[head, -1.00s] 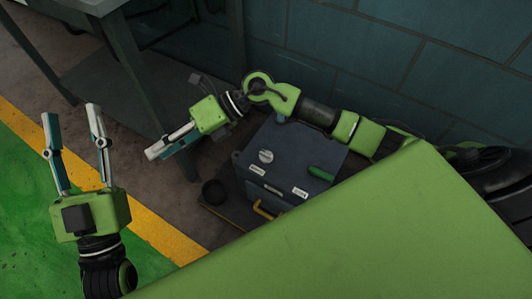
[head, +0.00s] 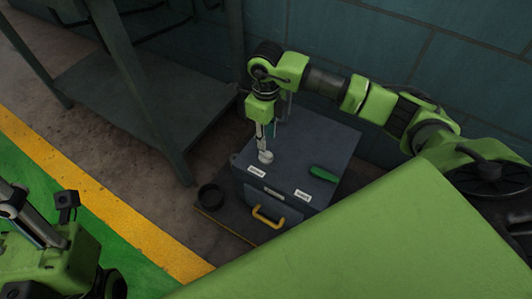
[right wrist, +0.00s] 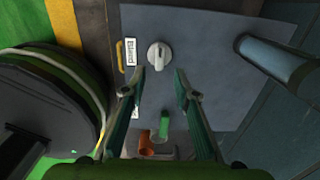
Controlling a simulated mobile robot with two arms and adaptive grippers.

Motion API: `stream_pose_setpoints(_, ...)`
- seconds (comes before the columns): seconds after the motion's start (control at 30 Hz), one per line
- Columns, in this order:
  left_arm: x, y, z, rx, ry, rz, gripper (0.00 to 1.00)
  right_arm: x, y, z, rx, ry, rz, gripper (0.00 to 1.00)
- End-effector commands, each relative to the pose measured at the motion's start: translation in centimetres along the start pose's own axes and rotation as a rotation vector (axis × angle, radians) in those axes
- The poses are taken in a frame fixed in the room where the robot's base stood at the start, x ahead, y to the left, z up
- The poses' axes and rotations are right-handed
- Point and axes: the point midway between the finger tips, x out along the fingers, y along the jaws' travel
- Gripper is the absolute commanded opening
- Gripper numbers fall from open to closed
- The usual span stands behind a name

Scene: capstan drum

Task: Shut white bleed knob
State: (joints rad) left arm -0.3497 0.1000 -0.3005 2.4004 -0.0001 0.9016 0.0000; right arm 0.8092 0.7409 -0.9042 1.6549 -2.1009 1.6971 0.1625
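The white bleed knob (head: 265,157) sits on top of a dark blue-grey box (head: 310,148). In the right wrist view the knob (right wrist: 158,55) is round with a raised grip bar, beside a label reading "Bleed" (right wrist: 130,52). My right gripper (head: 264,146) points down from above, close to the knob. In the right wrist view its two fingers (right wrist: 160,74) are apart and empty, and the knob shows just beyond the gap between the tips. My left gripper (head: 28,222) is at the lower left, partly cut off by the frame, so its finger opening is unclear.
The box also carries a green handle (head: 323,174), a second label (head: 303,195) and a yellow handle (head: 268,217) on its front. A dark cup (head: 210,194) stands left of it. A metal table (head: 150,100) stands at left.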

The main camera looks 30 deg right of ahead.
Motion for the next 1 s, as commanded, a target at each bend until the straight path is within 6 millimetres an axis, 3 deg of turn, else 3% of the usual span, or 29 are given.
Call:
stream_pose_setpoints(0.03,-0.9,0.0,0.2,0.0,-0.001,0.0,0.4,1.7,0.1,0.0,0.0,0.002,0.002,0.28)
stream_pose_setpoints(0.1,-1.3,0.0,0.3,0.001,0.001,0.001,0.4,3.1,0.1,0.0,0.0,0.002,0.003,0.28)
stream_pose_setpoints(0.3,-0.3,0.0,0.5,0.007,0.047,0.019,0.4,6.2,0.1,0.0,0.001,0.0,0.003,0.28)
stream_pose_setpoints(0.5,0.1,0.1,0.5,0.009,0.063,0.026,0.4,7.3,0.1,0.1,-0.001,-0.002,0.001,0.28)
stream_pose_setpoints(0.77,0.2,0.1,0.5,0.009,0.064,0.027,0.4,7.4,0.1,0.1,-0.001,-0.002,0.001,0.28)
stream_pose_setpoints(0.8,0.2,0.1,0.5,0.009,0.064,0.027,0.4,7.4,0.1,0.1,-0.001,-0.002,0.002,0.25)
stream_pose_setpoints(0.9,0.2,0.1,0.5,0.009,0.064,0.027,0.4,7.4,0.1,0.1,-0.001,-0.002,0.002,0.0)
stream_pose_setpoints(1.0,0.2,0.1,0.5,0.009,0.064,0.027,0.4,7.4,0.1,0.1,-0.001,-0.002,0.002,0.0)
